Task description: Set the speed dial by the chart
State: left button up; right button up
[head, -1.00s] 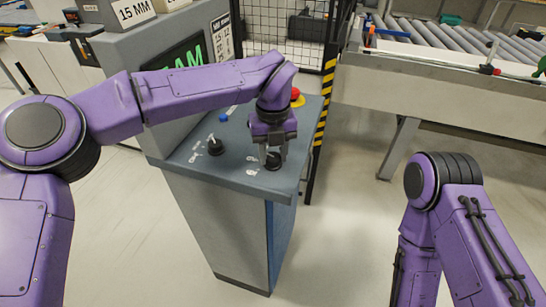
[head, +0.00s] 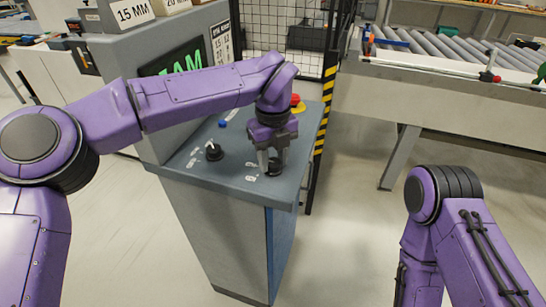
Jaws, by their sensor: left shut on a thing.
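A grey control console holds a sloped panel (head: 235,178) with two black dials. My left gripper (head: 273,163) points down at the near right of the panel, with its fingers shut on the right dial (head: 275,168). The fingers partly hide this dial, so its pointer setting cannot be read. The left dial (head: 213,152) stands free on the panel and shows a light pointer mark. A chart (head: 222,40) with numbers is on the console's upright part, partly covered by my left arm. My right gripper is out of view.
A green-lettered screen (head: 182,62) sits behind my left arm. A red emergency button (head: 295,101) and a blue button (head: 223,123) are on the panel. A striped post and mesh fence (head: 305,64) stand behind. A roller conveyor (head: 440,60) is at the right.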

aim_at(273, 162)
pick_arm(q)
jog(key=o, duration=1.1)
jog(key=shift+c, duration=0.2)
notch_tip(273, 162, up, 11)
jog(key=shift+f, duration=0.2)
jog(key=shift+r, duration=0.1)
